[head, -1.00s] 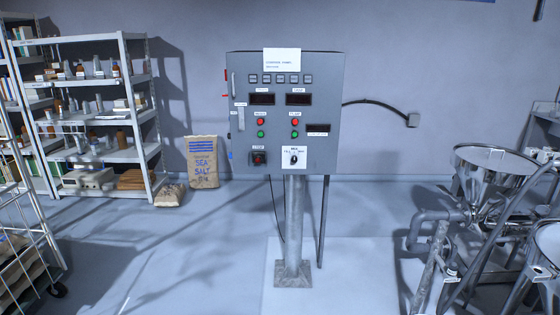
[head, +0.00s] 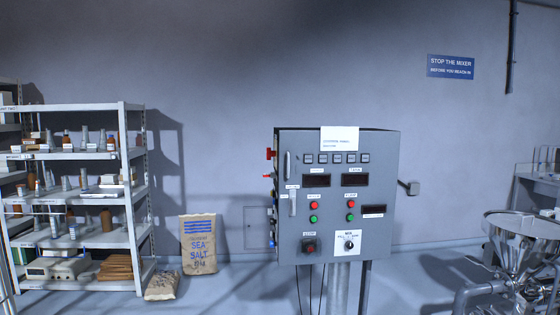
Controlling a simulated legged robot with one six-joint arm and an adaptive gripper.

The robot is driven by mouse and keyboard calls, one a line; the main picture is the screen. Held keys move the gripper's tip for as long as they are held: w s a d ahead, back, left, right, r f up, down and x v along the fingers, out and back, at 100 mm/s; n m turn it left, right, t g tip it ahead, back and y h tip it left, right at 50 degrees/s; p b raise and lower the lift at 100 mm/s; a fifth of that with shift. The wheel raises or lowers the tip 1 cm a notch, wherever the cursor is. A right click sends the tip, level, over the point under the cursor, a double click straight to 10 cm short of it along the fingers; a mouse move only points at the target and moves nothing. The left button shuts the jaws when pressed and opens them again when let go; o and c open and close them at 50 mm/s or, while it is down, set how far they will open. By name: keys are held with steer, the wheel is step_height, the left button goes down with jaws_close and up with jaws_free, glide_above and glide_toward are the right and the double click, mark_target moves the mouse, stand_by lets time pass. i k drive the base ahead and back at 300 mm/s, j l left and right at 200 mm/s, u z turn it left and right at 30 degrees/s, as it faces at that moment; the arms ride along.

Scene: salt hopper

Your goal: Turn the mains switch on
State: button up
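A grey control panel box (head: 337,194) stands on a post in the middle of the head view. Its front has a dark switch with a red part (head: 310,247) at the lower left; the label above it is too small to read. A black rotary knob (head: 348,245) sits on a white plate to its right. A red part (head: 271,154) sticks out of the box's left side, with smaller red and blue parts below it. My gripper is not in view.
Metal shelves (head: 123,175) with bottles stand at the left. A sea salt sack (head: 199,244) leans on the wall between shelves and panel. A steel hopper (head: 524,236) is at the lower right. Floor before the panel is barely in view.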

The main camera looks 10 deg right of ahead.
mark_target(270, 153)
steer(key=i+j, duration=0.2)
steer(key=i, duration=0.35)
steer(key=i+j, duration=0.15)
steer(key=i, duration=0.4)
steer(key=i+j, duration=0.75)
steer(key=i+l+z, duration=0.05)
steer(key=i, duration=0.05)
